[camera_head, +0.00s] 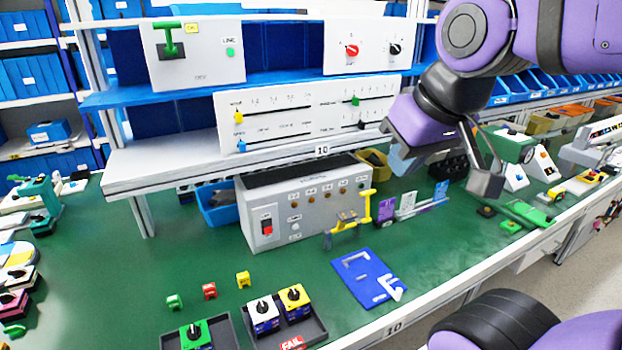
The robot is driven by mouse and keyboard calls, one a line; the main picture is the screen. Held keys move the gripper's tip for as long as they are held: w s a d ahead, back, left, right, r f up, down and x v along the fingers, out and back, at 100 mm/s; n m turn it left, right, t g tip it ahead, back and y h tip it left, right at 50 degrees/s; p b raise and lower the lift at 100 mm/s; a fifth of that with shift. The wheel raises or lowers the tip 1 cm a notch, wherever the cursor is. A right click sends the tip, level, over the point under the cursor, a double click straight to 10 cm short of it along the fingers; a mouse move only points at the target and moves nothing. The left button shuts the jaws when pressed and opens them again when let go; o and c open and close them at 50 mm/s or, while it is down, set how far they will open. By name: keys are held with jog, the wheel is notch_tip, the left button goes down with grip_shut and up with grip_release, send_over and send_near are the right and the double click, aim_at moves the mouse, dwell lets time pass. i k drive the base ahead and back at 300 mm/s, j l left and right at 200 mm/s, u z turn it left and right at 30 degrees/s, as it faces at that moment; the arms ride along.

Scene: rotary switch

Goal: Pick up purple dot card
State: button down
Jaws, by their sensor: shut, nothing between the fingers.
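A small purple card (388,211) stands upright on the green bench, at the left end of a short row of cards. It is the likely purple dot card, but no dot can be made out at this size. A grey-white card (407,203) stands just right of it. My gripper (404,161) hangs above and behind the row in the picture, pointing down, apart from the cards. Its fingers are shut and empty, though the fingertips are small and hard to make out.
A blue plate (366,277) lies in front. A shelf with slider panels (300,113) is behind. Green bench surface (440,240) is clear right of the plate.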

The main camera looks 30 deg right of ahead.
aim_at(386, 207)
jog(key=z, duration=1.25)
jog(key=i+l+u, duration=0.55)
jog(key=l+u, duration=0.15)
jog(key=u, duration=0.15)
jog(key=i+l+u, duration=0.15)
jog(key=l+u, duration=0.25)
